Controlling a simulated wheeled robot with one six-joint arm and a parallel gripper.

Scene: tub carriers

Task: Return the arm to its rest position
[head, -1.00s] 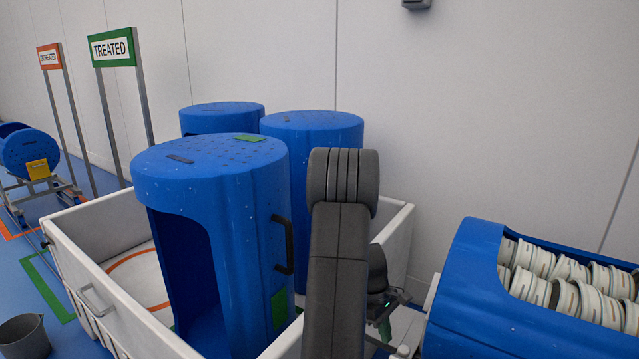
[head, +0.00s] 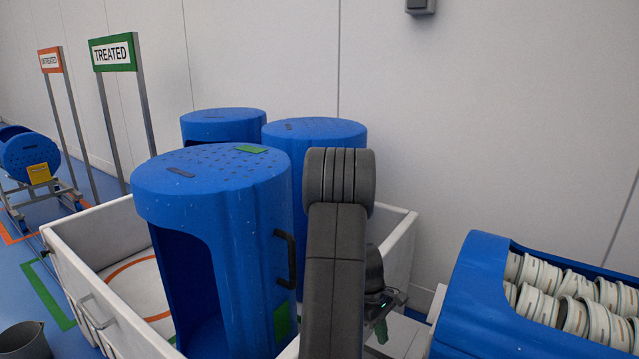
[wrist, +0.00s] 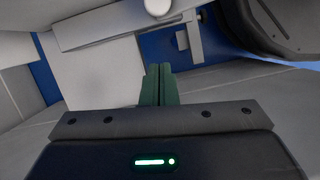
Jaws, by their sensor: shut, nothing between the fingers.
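My gripper (wrist: 160,85) shows in the wrist view with its two green fingers pressed together and nothing between them. In the head view my arm stands folded in front of the white bin, and the green fingertips (head: 381,331) hang low beside the arm's right side. The gripper is apart from the blue tubs. Much of the gripper is hidden behind the arm in the head view.
The TREATED sign (head: 114,52) and a grey bucket (head: 22,340) are at left.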

